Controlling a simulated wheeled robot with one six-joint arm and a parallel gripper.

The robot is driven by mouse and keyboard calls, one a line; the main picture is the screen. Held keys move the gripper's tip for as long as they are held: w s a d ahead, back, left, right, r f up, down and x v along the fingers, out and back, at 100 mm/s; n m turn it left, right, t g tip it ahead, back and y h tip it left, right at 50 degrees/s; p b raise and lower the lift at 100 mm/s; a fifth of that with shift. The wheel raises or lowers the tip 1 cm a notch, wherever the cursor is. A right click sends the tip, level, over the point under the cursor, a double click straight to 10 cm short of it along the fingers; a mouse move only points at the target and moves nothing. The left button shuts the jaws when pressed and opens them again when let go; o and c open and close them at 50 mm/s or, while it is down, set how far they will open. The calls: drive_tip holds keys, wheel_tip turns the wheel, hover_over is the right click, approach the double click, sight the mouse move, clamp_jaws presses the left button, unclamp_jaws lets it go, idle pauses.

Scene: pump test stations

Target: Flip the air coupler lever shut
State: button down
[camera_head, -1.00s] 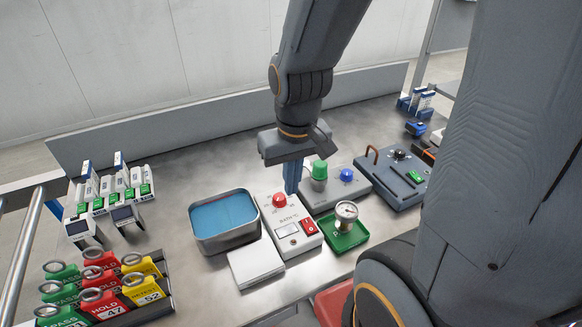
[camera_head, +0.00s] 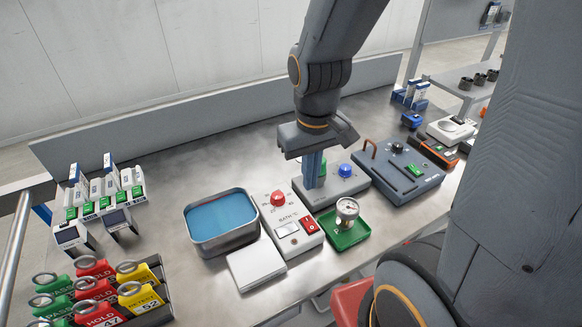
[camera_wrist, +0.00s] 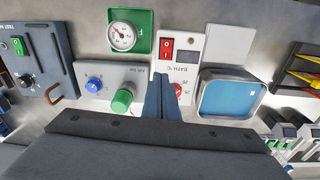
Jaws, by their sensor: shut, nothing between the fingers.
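My gripper (camera_head: 311,186) is shut and empty, pointing down over the grey air box (camera_head: 327,199). In the head view its blue fingers cover most of the green knob (camera_head: 323,168) on that box. In the wrist view my fingers (camera_wrist: 161,80) appear between the green knob (camera_wrist: 121,101) and the bath unit (camera_wrist: 187,57). The blue knob (camera_wrist: 94,83) stands on the air box (camera_wrist: 144,76) beside the green one. I cannot make out the coupler lever clearly in either view. Whether my fingers touch anything cannot be told.
A pressure gauge sits in a green tray (camera_head: 341,241). The bath unit (camera_head: 290,237) and a metal basin of blue liquid (camera_head: 230,250) lie left. A grey-blue tester (camera_head: 412,187) with a brown handle lies right. Tags and white racks (camera_head: 100,205) are far left.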

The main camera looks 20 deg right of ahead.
drive_tip(key=w+a+f+n+g+h+b, duration=0.1)
drive_tip(key=w+a+f+n+h+b, duration=0.1)
drive_tip(key=n, duration=0.1)
drive_tip(key=w+a+f+n+g+h+b, duration=0.1)
drive_tip(key=w+a+f+n+h+b, duration=0.1)
drive_tip(key=f+n, duration=0.1)
drive_tip(key=w+a+f+n+g+h+b, duration=0.1)
drive_tip(key=w+a+f+n+h+b, duration=0.1)
drive_tip(key=n, duration=0.3)
drive_tip(key=shift+w+a+f+b, duration=0.1)
drive_tip(key=shift+w+f+b, duration=0.15)
drive_tip(key=shift+w+b, duration=0.3)
drive_tip(key=w+a+n+h+b, duration=0.1)
drive_tip(key=w+a+n+t+h+b, duration=0.1)
drive_tip(key=w+a+n+h, duration=0.1)
drive_tip(key=w+a+n+h+b, duration=0.1)
drive_tip(key=w+n, duration=0.1)
drive_tip(key=shift+a+f, duration=0.3)
drive_tip(key=shift+a, duration=0.05)
drive_tip(key=w+a+r+n+t+h+b, duration=0.1)
drive_tip(key=w+a+n+t+h+b, duration=0.1)
drive_tip(key=a, duration=0.5)
drive_tip(key=shift+w+r+n+t+h, duration=0.2)
drive_tip(key=shift+w+n+t+h, duration=0.55)
drive_tip(key=shift+n+h, duration=0.15)
drive_tip(key=p+x, duration=0.2)
drive_tip(key=x, duration=1.8)
drive_tip(key=shift+s+d, duration=0.1)
